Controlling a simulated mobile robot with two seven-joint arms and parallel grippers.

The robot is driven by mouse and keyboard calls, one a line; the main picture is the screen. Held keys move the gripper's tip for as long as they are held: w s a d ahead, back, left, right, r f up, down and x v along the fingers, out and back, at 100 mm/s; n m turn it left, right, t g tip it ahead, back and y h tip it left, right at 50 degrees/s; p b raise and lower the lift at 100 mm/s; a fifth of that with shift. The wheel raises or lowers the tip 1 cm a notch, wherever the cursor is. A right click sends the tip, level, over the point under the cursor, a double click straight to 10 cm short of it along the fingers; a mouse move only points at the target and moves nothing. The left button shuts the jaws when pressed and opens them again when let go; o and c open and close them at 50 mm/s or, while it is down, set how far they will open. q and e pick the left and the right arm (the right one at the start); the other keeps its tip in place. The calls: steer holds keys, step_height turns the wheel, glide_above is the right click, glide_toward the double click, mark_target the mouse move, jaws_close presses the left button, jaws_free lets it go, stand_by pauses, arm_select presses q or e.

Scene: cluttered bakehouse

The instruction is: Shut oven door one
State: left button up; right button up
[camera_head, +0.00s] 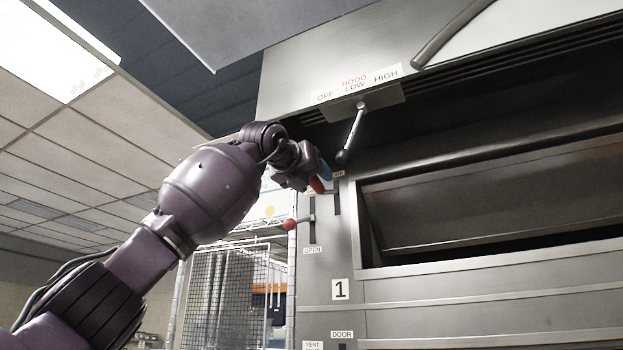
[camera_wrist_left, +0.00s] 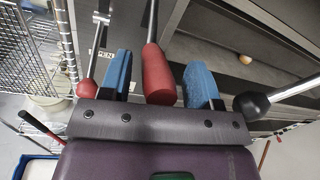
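Oven door one (camera_head: 490,200) is a wide steel panel that sits tilted in its frame, with a dark gap along its lower edge. A label "1" (camera_head: 340,290) is on the panel beside it. A lever with a red grip (camera_head: 318,185) is by the upper end of the slot near the door. My left gripper (camera_head: 322,176) is at this lever. In the left wrist view the red grip (camera_wrist_left: 157,75) stands between the two blue fingers of the left gripper (camera_wrist_left: 159,84), which are apart with space beside the grip. My right gripper is not in view.
A vent lever with a red ball (camera_head: 289,224) is close left of the gripper; this ball (camera_wrist_left: 87,88) also shows by the left finger. The hood lever with a black ball (camera_head: 342,157) is close on the right. A wire rack (camera_head: 228,290) stands at left.

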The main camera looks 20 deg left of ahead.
arm_select(q)
steer(key=shift+w+a+f, duration=0.1)
steer(key=shift+s, duration=0.4)
steer(key=s+a+b, duration=0.1)
steer(key=s+b, duration=0.2)
steer(key=s, duration=0.7)
steer(key=shift+a, duration=0.1)
